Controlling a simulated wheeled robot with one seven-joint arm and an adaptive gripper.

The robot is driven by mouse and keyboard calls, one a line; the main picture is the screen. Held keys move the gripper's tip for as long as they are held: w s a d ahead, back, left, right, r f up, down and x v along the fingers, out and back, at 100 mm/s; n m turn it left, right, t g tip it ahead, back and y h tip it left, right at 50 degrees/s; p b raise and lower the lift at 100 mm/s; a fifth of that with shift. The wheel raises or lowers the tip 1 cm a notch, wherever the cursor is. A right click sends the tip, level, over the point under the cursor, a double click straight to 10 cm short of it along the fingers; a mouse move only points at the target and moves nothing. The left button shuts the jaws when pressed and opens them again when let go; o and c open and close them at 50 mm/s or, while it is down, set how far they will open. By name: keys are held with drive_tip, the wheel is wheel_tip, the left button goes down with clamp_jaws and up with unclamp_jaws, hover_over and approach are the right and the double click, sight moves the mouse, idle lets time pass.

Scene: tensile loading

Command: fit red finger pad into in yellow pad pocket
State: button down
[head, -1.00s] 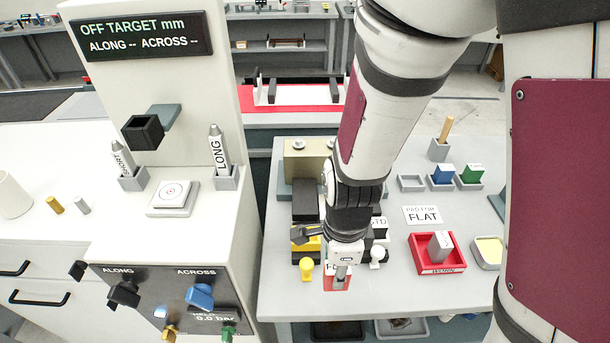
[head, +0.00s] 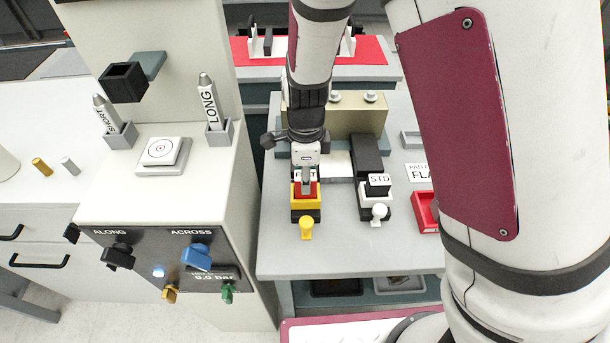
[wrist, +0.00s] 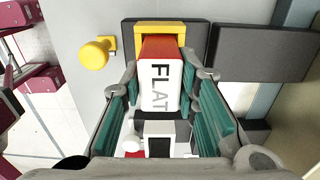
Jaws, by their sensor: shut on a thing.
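The red finger pad (head: 306,189), with a white face marked FLAT in the wrist view (wrist: 158,85), is between the fingers of my gripper (head: 306,178). My gripper (wrist: 162,95) is shut on it. The yellow pad pocket (head: 306,203) sits on a dark block on the grey bench, with a yellow knob (head: 306,228) in front. In the head view the pad's red part is at the pocket's opening, with yellow beside and below it. In the wrist view the yellow pocket (wrist: 171,27) frames the pad's red end. How deep the pad sits is hidden.
Right of the pocket, a black pad marked STD (head: 378,184) sits in a white pocket with a white knob (head: 379,212). A red tray (head: 424,212) is farther right. A tan block (head: 350,116) stands behind. The console (head: 165,265) with knobs is at left.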

drive_tip(key=shift+f, duration=0.95)
drive_tip(key=shift+f, duration=0.15)
drive_tip(key=c, duration=1.2)
unclamp_jaws()
drive_tip(key=shift+c, duration=0.2)
